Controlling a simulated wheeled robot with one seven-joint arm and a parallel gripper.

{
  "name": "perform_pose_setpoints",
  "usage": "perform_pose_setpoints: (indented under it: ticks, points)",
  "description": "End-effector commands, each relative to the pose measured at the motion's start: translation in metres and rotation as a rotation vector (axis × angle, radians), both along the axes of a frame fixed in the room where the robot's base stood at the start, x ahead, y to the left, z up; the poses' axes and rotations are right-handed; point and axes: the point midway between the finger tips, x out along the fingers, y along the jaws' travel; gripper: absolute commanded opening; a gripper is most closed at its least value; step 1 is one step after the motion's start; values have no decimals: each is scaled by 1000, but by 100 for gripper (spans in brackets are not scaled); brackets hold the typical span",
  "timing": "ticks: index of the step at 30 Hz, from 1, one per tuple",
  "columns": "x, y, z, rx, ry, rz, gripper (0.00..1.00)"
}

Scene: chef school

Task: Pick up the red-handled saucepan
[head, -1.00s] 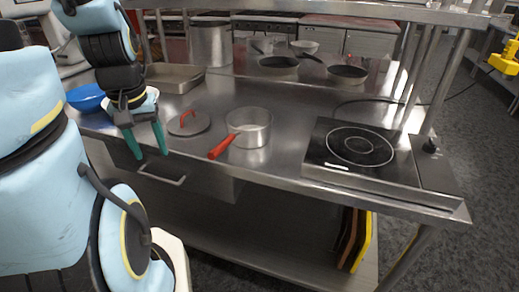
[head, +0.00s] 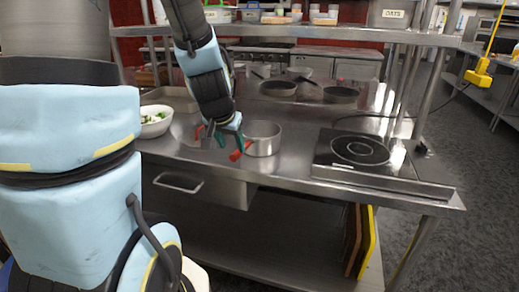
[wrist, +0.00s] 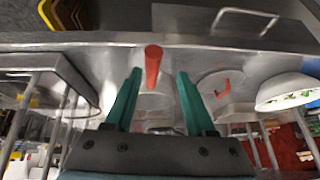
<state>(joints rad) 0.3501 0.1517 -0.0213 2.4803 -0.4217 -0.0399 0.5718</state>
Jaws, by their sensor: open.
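The saucepan (head: 263,139) is steel with a red handle and stands upright on the steel counter, left of the induction hob. Its red handle points toward the counter's front edge. My gripper (head: 222,142) is open and empty, with teal fingers, beside the handle in the head view. In the wrist view the red handle (wrist: 153,64) appears between the two open fingertips of my gripper (wrist: 156,75), apart from both. The pan body is only partly visible there, beyond the handle.
A lid with a red grip (wrist: 221,87) lies beside the saucepan. A white bowl with green bits (head: 154,122) stands left on the counter. The induction hob (head: 358,150) is to the right, and two dark pans (head: 279,88) (head: 341,95) stand behind. A drawer handle (head: 179,183) projects below the front edge.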

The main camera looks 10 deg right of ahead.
Motion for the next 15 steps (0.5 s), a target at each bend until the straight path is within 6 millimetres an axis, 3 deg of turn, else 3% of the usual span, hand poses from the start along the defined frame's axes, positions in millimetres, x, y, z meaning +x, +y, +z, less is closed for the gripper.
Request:
perform_pose_setpoints:
  ticks: [5, 9, 15]
  points:
    - [28, -45, -10, 78, -188, -122, 55]
    - [47, -86, -18, 262, -393, -226, 55]
    - [41, -116, -26, 679, -570, -313, 55]
